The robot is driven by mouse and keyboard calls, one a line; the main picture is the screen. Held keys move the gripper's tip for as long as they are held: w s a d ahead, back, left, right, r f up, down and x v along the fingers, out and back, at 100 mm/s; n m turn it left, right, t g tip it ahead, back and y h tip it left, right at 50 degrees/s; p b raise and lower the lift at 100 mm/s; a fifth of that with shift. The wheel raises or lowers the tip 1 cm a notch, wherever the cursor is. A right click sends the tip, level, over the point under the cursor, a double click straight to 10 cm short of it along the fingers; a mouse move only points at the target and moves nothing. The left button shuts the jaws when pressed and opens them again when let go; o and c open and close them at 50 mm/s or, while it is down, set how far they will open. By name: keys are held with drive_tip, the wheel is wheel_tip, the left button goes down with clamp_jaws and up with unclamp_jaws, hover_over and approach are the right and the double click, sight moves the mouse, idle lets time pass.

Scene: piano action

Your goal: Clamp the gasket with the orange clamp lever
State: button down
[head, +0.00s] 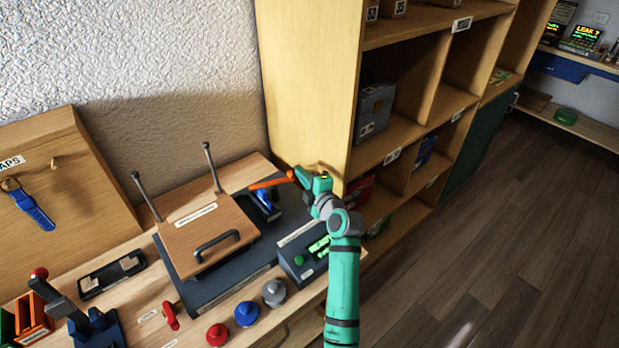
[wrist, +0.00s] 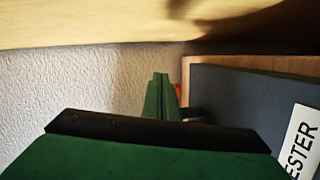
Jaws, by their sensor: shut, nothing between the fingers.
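The orange clamp lever (head: 270,183) lies nearly level in the head view, rising slightly to the right, above its blue clamp body (head: 263,203). The clamp stands on a dark base plate beside the wooden lid. My gripper (head: 298,176) is at the lever's right end; I cannot tell whether it touches. In the wrist view my green fingers (wrist: 160,98) are shut together and empty, with a small orange-red patch just right of them. I cannot make out the gasket.
A wooden lid (head: 208,240) with a black handle and two upright rods is left of the clamp. A dark box with green parts (head: 305,258) stands in front. A shelf unit (head: 310,80) rises close behind my gripper. Coloured knobs (head: 246,313) line the bench front.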

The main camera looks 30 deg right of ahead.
drive_tip(key=shift+w+d, duration=0.4)
drive_tip(key=shift+w, duration=0.45)
drive_tip(key=shift+s, duration=0.15)
idle(0.8)
drive_tip(key=s+d, duration=0.2)
drive_tip(key=s, duration=0.1)
drive_tip(key=s+d+r, duration=0.1)
drive_tip(key=s+d, duration=0.1)
drive_tip(key=s, duration=0.2)
drive_tip(key=s+d+r, duration=0.1)
drive_tip(key=s+d, duration=0.1)
drive_tip(key=s, duration=0.2)
drive_tip(key=shift+d+r, duration=0.15)
drive_tip(key=shift+d, duration=0.15)
